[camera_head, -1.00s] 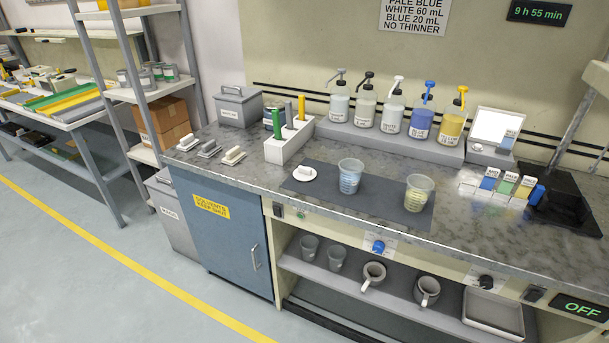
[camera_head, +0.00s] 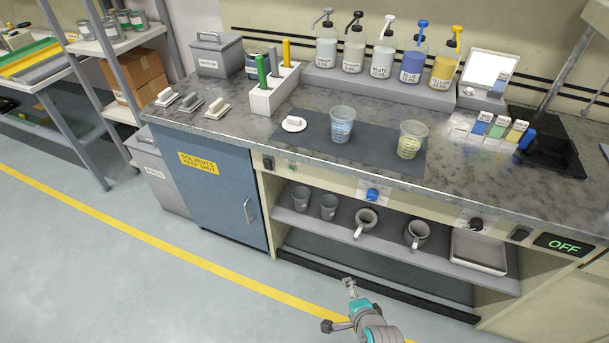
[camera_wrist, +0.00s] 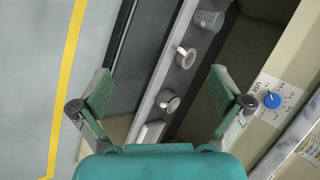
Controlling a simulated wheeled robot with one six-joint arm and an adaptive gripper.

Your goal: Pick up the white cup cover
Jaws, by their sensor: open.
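The white cup cover (camera_head: 294,124) is a small round disc with a raised white grip. It lies on the left part of the dark mat (camera_head: 372,150) on the bench, left of a clear cup with blue markings (camera_head: 342,126). My gripper (camera_head: 349,285) is low in front of the bench, well below and apart from the cover. In the wrist view my gripper (camera_wrist: 163,95) has its two green fingers spread wide with nothing between them. The cover does not show in the wrist view.
A cup with pale yellow contents (camera_head: 411,140) stands on the mat's right. A white holder (camera_head: 272,93) with coloured handles stands behind the cover. Pump bottles (camera_head: 383,62) line the back shelf. The open shelf below holds grey cups and mugs (camera_head: 364,222). The bench's front edge lies between gripper and cover.

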